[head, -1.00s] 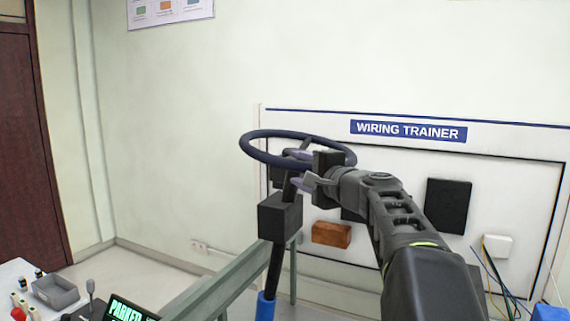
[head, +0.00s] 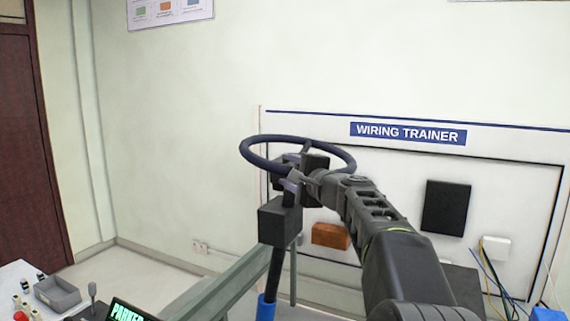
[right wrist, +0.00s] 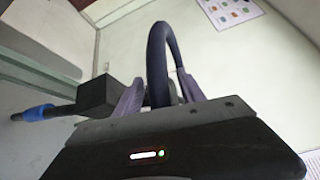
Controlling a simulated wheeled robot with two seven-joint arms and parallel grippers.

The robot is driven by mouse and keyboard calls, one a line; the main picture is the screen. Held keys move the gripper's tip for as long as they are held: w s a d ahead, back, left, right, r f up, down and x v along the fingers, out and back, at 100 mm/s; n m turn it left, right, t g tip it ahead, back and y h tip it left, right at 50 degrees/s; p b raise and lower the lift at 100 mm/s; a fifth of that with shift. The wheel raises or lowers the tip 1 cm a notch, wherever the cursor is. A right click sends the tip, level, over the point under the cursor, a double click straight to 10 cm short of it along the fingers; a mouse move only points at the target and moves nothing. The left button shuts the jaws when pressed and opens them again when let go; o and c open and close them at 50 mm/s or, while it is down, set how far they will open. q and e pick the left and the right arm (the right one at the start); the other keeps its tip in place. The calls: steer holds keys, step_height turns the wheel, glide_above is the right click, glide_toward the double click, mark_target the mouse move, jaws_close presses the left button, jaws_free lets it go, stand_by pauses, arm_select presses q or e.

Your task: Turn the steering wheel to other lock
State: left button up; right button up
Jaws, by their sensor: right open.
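The dark blue steering wheel (head: 290,138) sits nearly level on top of a slanted black column with a black box (head: 279,221) partway down. In the right wrist view, the wheel's rim (right wrist: 157,62) passes between the two spread fingers of the right gripper (right wrist: 160,90). The fingers are open, with a gap showing beside the rim. The wheel's hub is partly hidden behind the gripper in the head view. My left gripper is not in view.
A grey-green frame rail (head: 225,285) runs below the column. The wiring trainer board (head: 500,175) stands behind, with a black box, an orange block (head: 330,235) and loose cables. A bench with a grey tray (head: 57,293) and a screen (head: 130,312) is at lower left.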

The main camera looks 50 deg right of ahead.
steer(key=shift+x, duration=1.05)
steer(key=shift+c, duration=0.4)
jaws_close()
